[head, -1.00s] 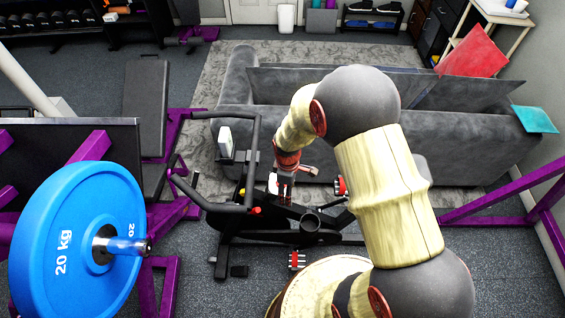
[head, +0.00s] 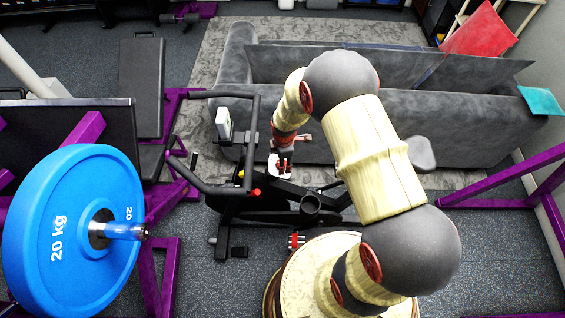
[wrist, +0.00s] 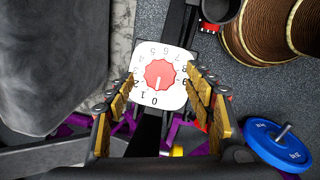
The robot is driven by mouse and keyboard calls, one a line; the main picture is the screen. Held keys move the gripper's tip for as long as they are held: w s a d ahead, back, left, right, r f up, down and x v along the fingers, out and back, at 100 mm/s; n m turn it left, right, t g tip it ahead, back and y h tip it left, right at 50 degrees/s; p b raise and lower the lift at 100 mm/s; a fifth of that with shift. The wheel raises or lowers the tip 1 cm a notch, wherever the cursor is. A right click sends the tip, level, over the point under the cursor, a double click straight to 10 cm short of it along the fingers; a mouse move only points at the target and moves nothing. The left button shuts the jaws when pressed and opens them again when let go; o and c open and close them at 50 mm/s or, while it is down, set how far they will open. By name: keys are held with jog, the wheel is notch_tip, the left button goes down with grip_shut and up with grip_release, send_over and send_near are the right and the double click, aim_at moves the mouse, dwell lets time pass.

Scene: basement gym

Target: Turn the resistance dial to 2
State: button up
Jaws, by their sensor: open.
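The resistance dial (wrist: 159,73) is a red scalloped knob on a white plate (wrist: 176,101) with printed digits, seen in the wrist view. A pale mark on the knob points down, near the 0. The 2 is at the plate's lower left. My gripper (wrist: 159,81) is open, with one finger to the left and one to the right of the plate. I cannot tell whether the fingers touch anything. In the head view my gripper (head: 281,166) is over the exercise bike (head: 262,205); the knob itself is mostly hidden there by the gripper.
A grey sofa (head: 420,130) stands just behind the bike. A blue 20 kg weight plate (head: 50,215) on a bar is at the left, with purple rack frames (head: 165,275) around it. A wooden round thing (wrist: 260,45) is at the wrist view's upper right.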

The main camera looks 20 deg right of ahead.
jog(key=shift+w+f, duration=0.1)
jog(key=shift+f, duration=0.7)
jog(key=c, duration=0.3)
jog(key=c, duration=0.7)
jog(key=shift+c, duration=0.8)
jog(key=shift+m, duration=0.3)
jog(key=m+g, duration=0.1)
jog(key=m, duration=0.2)
jog(key=m+g+y, duration=0.1)
jog(key=shift+w+d+m+g+p, duration=0.15)
jog(key=shift+w+m+g+p, duration=0.15)
jog(key=shift+m+p, duration=0.1)
jog(key=m+y, duration=0.1)
jog(key=m, duration=0.1)
jog(key=m+g, duration=0.1)
jog(key=m, duration=0.2)
jog(key=shift+d+g+y, duration=0.1)
jog(key=shift+g+y, duration=0.2)
jog(key=shift+y, duration=0.1)
jog(key=shift+w, duration=0.1)
